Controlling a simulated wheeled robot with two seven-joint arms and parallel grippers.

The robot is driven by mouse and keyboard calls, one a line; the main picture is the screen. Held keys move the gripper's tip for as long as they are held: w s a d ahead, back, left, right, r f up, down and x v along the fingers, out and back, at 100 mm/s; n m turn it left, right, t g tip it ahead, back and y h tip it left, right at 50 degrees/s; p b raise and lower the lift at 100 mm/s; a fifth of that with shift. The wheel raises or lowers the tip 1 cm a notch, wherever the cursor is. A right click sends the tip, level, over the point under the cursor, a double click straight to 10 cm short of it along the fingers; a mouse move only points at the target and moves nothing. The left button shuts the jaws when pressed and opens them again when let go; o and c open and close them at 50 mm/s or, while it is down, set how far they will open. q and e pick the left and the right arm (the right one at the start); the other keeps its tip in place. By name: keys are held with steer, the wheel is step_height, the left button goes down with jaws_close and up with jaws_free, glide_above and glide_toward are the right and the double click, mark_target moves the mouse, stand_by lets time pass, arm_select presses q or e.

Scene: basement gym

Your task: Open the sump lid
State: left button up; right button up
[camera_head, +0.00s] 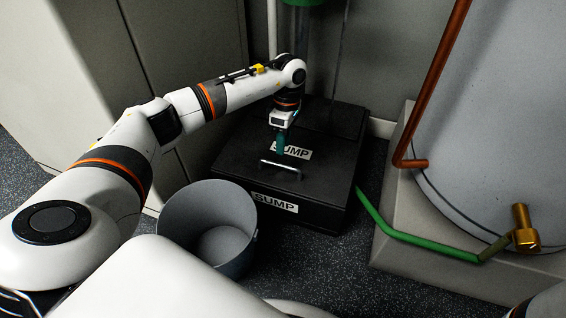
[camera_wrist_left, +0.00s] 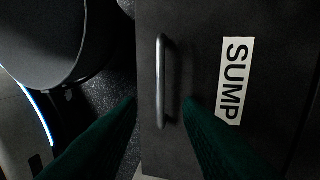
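The sump (camera_head: 318,215) is a black box with white SUMP labels on its top and front. Its flat lid (camera_head: 237,152) lies closed, and the lid label also shows in the left wrist view (camera_wrist_left: 236,80). A metal bar handle (camera_head: 281,167) stands along the lid's front edge; it shows upright in the left wrist view (camera_wrist_left: 160,80). My left gripper (camera_head: 279,152) points down just above the lid beside the handle. In the wrist view its green fingers (camera_wrist_left: 160,112) are spread apart, with the handle between and beyond them. Contact cannot be told. My right gripper is not in view.
A grey bucket (camera_head: 174,215) stands on the floor left of the sump. A green pipe (camera_head: 420,241) and brass valve (camera_head: 524,228) are at the right, by a large grey tank (camera_head: 500,110) on a plinth. A wall and a vertical pipe stand behind.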

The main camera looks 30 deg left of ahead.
arm_select(q)
steer(key=f, duration=0.2)
steer(key=f+b, duration=0.1)
steer(key=f, duration=0.1)
steer(key=s+f+b, duration=0.1)
steer(key=shift+d+f, duration=0.2)
steer(key=shift+f, duration=0.2)
steer(key=shift+c, duration=0.5)
jaws_close()
